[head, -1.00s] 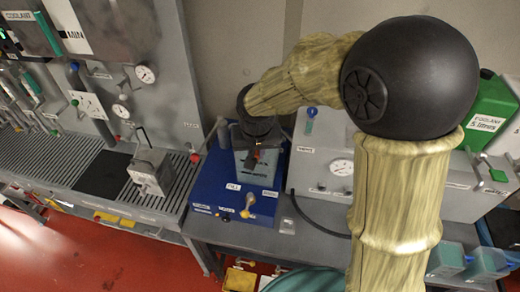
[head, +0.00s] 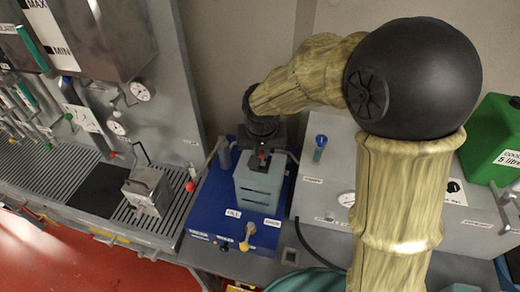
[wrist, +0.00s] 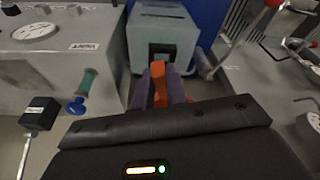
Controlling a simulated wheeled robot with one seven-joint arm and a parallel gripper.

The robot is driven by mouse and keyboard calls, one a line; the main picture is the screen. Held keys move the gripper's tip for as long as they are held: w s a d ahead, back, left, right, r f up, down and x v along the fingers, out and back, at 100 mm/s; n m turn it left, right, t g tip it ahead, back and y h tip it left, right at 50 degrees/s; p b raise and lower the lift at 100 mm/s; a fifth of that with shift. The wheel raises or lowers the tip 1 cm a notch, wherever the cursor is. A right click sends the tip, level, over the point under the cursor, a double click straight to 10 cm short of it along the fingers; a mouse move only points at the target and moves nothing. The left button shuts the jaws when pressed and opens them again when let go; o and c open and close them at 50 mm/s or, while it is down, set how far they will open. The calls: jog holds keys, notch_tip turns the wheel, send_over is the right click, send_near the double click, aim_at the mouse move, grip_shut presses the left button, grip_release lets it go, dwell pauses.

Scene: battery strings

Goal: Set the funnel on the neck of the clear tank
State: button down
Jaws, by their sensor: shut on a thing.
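My gripper (head: 262,160) is at the pale grey box (head: 258,188) on the blue base unit in the head view. In the wrist view my gripper (wrist: 159,88) is shut on a small orange piece (wrist: 158,72), in front of a dark square opening in the box (wrist: 178,30). I cannot tell whether the orange piece is fixed to the box or belongs to the funnel. A dark tank (head: 95,35) with MAX and MIN labels is at the upper left; I cannot tell whether it is the clear tank. I cannot make out a funnel or a neck.
The blue unit (head: 205,215) has FILL and DRAIN labels and a yellow valve. A grey slatted bench (head: 55,175) holds a small grey block (head: 148,190). A grey cabinet (head: 312,200) with a gauge and a green canister (head: 495,140) stand to the right.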

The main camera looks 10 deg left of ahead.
jog(key=shift+s+d+r, duration=0.1)
jog(key=shift+s+d, duration=0.1)
jog(key=shift+s, duration=0.2)
jog(key=shift+d, duration=0.15)
jog(key=shift+w+f+b, duration=0.15)
jog(key=shift+f+b, duration=0.45)
jog(key=shift+b, duration=0.05)
jog(key=shift+f+b, duration=1.25)
jog(key=shift+f, duration=0.05)
jog(key=shift+f+b, duration=0.4)
jog(key=shift+f, duration=0.05)
jog(key=shift+f+b, duration=1.1)
jog(key=shift+b, duration=0.05)
jog(key=c, duration=1.3)
grip_release()
jog(key=shift+c, duration=0.2)
